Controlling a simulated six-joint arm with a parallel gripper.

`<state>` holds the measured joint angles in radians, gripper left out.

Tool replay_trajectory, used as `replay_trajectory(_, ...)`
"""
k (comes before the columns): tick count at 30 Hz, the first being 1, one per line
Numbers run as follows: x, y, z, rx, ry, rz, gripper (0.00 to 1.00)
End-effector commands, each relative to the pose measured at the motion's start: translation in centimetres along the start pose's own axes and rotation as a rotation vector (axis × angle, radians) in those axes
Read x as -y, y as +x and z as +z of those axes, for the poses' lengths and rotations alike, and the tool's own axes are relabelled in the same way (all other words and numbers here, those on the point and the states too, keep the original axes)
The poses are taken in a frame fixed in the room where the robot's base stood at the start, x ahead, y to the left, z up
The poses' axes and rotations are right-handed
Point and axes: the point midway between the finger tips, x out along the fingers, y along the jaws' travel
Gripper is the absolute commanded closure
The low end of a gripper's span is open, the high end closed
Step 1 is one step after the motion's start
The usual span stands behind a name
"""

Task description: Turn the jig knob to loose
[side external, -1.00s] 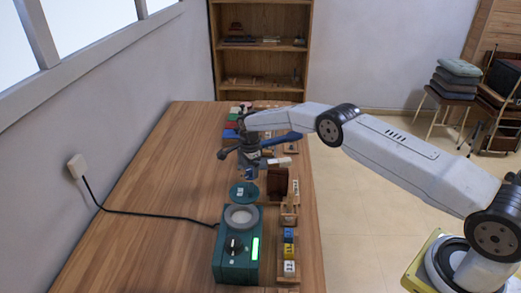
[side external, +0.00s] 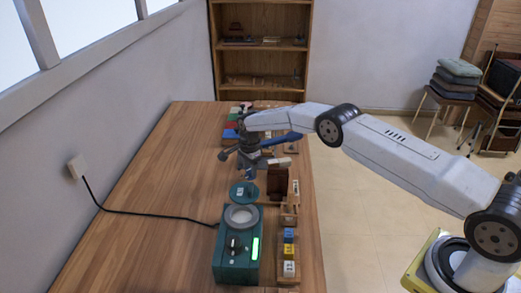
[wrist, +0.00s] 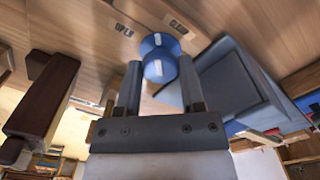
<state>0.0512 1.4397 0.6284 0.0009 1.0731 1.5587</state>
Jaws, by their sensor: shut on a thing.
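The jig knob (wrist: 160,68) is blue and round with white marks, and shows between my fingertips in the wrist view. My gripper (wrist: 158,70) is shut on it, one finger on each side. A grey-blue jig block (wrist: 222,85) stands close on the right of the knob in that view. Two small label plates lie on the wood beyond the knob, one to the left (wrist: 124,30) and one to the right (wrist: 178,26); their words are too small to read surely. In the side view my gripper (side external: 248,172) points down over the table, and the knob is mostly hidden there.
A teal device (side external: 237,262) with a grey ring, black dial and green display stands at the front. A teal disc (side external: 243,192) is between it and my gripper. A dark brown block (side external: 277,182) and a rack of small blocks (side external: 289,255) stand to the right. The left table is clear except for a cable.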

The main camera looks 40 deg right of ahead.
Motion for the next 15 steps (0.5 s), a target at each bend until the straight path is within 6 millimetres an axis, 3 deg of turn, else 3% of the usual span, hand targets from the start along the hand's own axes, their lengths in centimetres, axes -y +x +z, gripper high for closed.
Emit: replay_trajectory(15,-0.01,-0.01,-0.06,-0.001,-0.404,0.002,1.0)
